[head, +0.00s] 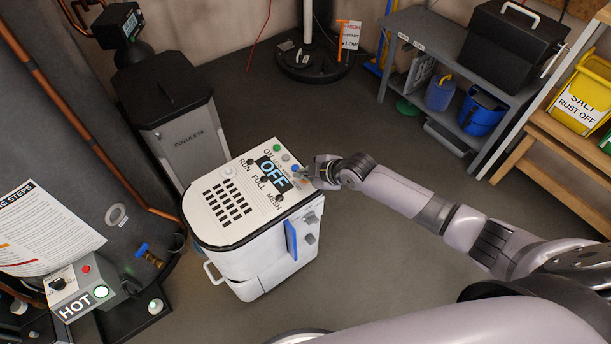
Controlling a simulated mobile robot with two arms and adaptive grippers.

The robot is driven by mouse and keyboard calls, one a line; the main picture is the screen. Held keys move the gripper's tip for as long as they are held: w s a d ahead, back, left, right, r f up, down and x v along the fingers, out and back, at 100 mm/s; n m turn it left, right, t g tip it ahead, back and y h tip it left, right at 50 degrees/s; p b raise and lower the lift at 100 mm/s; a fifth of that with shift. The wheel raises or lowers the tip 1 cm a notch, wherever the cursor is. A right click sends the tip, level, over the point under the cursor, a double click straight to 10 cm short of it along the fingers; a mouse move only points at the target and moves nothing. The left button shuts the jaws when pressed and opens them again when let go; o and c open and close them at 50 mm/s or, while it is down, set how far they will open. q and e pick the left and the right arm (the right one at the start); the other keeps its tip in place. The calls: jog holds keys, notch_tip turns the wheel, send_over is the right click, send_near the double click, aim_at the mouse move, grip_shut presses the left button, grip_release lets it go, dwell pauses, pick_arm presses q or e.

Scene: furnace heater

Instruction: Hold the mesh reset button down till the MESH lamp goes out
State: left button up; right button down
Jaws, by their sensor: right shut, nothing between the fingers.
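The white machine (222,222) stands on the floor with a control panel on its top. The panel carries an OFF display (272,172), the labels ON, RUN, FULL and MESH, and small dark lamp spots. The spot beside the MESH label (279,197) looks dark, though it is tiny. A green button, a grey button (286,157) and a blue button (295,168) line the panel's far right edge. My right gripper (304,173) is shut and empty, with its tips at the blue button. I cannot tell whether they touch or press it. My left gripper is out of view.
A dark grey cabinet (185,140) stands close behind the machine. A large grey tank with copper pipes and a HOT control box (80,290) is at the left. A shelf (425,35) and a wooden rack are at the right.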

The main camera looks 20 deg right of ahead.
jog(key=shift+r, duration=0.5)
jog(key=shift+r+p, duration=0.75)
jog(key=shift+p, duration=0.1)
notch_tip(320, 180, up, 4)
jog(key=p, duration=0.3)
jog(key=shift+f, duration=0.2)
jog(key=shift+f, duration=0.1)
